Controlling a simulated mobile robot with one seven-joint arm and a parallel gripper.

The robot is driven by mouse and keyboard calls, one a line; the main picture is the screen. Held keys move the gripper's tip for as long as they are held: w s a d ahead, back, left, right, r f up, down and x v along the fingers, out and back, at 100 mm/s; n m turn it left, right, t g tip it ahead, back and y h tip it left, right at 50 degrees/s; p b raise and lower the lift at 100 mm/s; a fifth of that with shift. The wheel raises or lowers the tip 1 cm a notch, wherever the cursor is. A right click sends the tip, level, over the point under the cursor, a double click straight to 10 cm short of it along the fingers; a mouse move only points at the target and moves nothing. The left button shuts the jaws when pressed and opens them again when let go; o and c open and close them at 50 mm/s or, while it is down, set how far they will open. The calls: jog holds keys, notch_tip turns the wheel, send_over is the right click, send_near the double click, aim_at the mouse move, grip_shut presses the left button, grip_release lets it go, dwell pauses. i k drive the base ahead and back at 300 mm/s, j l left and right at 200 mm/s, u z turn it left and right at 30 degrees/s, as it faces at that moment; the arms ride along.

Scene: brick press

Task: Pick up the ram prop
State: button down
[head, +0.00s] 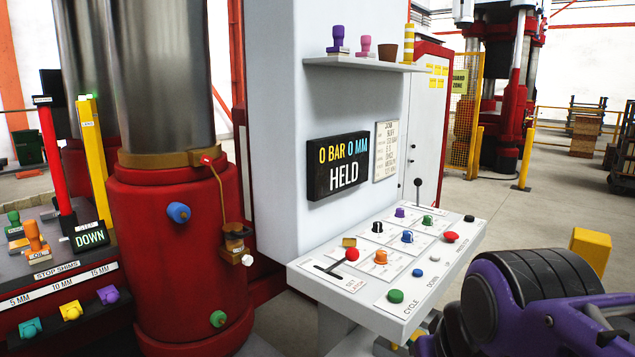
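No label that I can read as ram prop shows. Two upright bars stand at the left: a red bar (55,160) with a small dark label at its top, and a yellow bar (97,165) with a green tip. I cannot tell whether either is the ram prop. They stand left of the red press cylinder (175,260) with its grey metal column. My purple and black arm shows at the lower right, in front of the control panel. My gripper is out of view.
A white control panel (340,312) with coloured knobs and levers juts out at the centre. The display (338,165) above reads 0 BAR 0 MM HELD. A shelf (365,64) holds stamps and a cup. A stop shims rack (55,268) is at lower left. Open floor lies right.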

aim_at(42, 102)
jog(key=k, duration=0.2)
jog(key=u, duration=1.5)
jog(key=i+z, duration=0.1)
jog(key=z, duration=0.3)
jog(key=j+z, duration=0.1)
jog(key=z, duration=0.35)
jog(key=i+j+z, duration=0.1)
jog(key=z, duration=0.3)
jog(key=i+j+z, duration=0.25)
jog(key=j+z, duration=0.25)
jog(key=j, duration=0.2)
jog(key=j+z, duration=0.2)
jog(key=j, duration=0.65)
jog(key=i+j, duration=0.2)
jog(key=i, duration=0.05)
